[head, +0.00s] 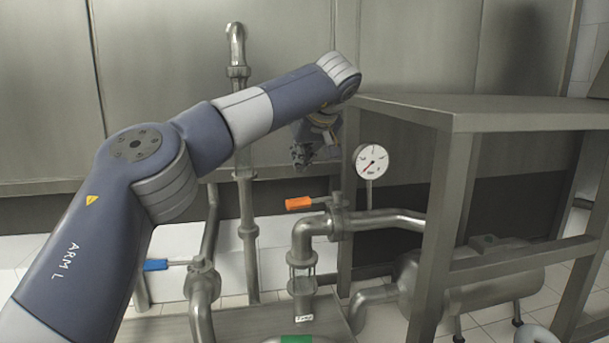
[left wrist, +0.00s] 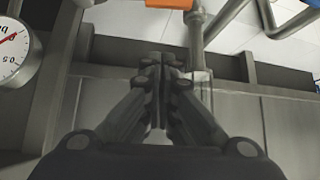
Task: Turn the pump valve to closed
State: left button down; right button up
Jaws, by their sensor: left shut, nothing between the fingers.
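Two valve levers show in the head view. One has an orange handle (head: 299,203) pointing left from a valve on the upper pipe. The other has a blue handle (head: 156,265), also pointing left, on the lower left pipe. I cannot tell from any readable label which one is the pump valve. My left gripper (head: 301,157) is shut and empty, above the orange handle and apart from it. In the left wrist view its closed fingers (left wrist: 161,68) are in the middle, and the orange handle (left wrist: 170,3) shows at the top edge. My right gripper is not in view.
A round pressure gauge (head: 371,162) stands right of the orange valve. A grey metal table frame (head: 441,215) fills the right, with a horizontal tank (head: 500,270) behind its legs. A vertical pipe (head: 245,200) rises left of the gripper.

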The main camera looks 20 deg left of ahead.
aim_at(314, 201)
pick_arm(q)
jog(key=shift+w+a+f+p, duration=0.15)
jog(key=shift+a+f+p, duration=0.15)
jog(key=shift+f, duration=0.95)
jog(key=shift+w+a+f+p, duration=0.15)
jog(key=shift+a+f, duration=0.15)
jog(key=shift+f, duration=0.9)
jog(key=shift+w+a+f+p, duration=0.15)
jog(key=shift+a+f+p, duration=0.15)
jog(key=shift+f, duration=0.95)
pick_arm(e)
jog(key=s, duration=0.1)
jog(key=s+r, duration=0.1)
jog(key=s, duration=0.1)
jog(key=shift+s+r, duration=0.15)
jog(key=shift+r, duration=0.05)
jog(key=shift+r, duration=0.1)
pick_arm(q)
jog(key=shift+d, duration=0.1)
jog(key=shift+s+d+n+p, duration=0.1)
jog(key=shift+s+n+p, duration=0.1)
jog(key=shift+n+p, duration=0.15)
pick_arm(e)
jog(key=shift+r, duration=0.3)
